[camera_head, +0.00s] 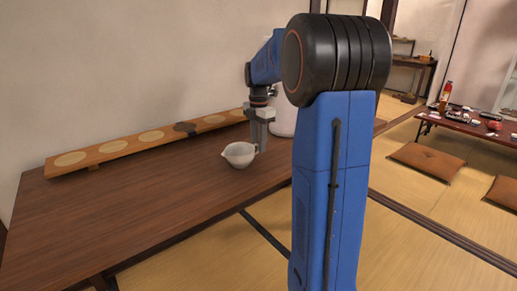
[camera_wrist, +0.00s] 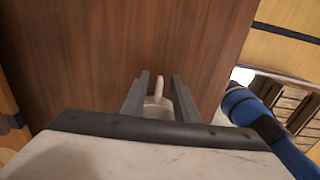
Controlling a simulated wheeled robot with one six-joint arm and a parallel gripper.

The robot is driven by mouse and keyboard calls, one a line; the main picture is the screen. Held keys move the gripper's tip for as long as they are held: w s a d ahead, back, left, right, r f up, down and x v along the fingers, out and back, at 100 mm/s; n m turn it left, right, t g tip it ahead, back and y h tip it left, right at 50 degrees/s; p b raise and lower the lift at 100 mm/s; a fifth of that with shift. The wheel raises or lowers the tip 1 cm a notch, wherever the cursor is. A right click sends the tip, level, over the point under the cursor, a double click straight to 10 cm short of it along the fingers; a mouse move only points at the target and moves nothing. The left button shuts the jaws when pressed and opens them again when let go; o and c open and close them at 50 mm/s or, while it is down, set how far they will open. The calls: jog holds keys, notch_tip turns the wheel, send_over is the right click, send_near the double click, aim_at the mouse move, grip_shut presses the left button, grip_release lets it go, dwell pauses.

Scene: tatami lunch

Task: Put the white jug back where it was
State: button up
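The white jug (camera_head: 239,155) appears to stand upright on the brown wooden table, near its front edge, with its spout to the left. My gripper (camera_head: 260,150) points down at the jug's right side, by the handle. In the wrist view my gripper's two fingers (camera_wrist: 160,80) are apart. A narrow pale piece, seemingly the jug's handle (camera_wrist: 159,86), lies between them with a visible gap on either side. The rest of the jug is mostly hidden behind the gripper body in that view.
A long raised board (camera_head: 110,147) with several round pale inlays and one dark piece runs along the table's wall side. A large white vessel (camera_head: 284,118) stands behind my gripper, partly hidden. The table's left part (camera_head: 130,205) is clear. A low set table (camera_head: 470,124) and cushions are at right.

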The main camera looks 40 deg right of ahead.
notch_tip(320, 180, up, 10)
jog(key=f, duration=0.1)
jog(key=s+a+m+t, duration=0.1)
jog(key=s+a+m, duration=0.3)
jog(key=s+a, duration=0.3)
jog(key=s+a+f+m+t, duration=0.1)
jog(key=s+a+f+m, duration=0.3)
jog(key=s, duration=0.4)
jog(key=s+a+f+m+t, duration=0.1)
jog(key=s+a+f+m, duration=0.4)
jog(key=s+a, duration=0.2)
jog(key=s+a+f+m+t, duration=0.1)
jog(key=s+a+f+m, duration=0.3)
jog(key=s, duration=0.4)
jog(key=shift+s+a+f+m+t, duration=0.35)
jog(key=shift+a+m, duration=0.35)
jog(key=shift+a, duration=0.45)
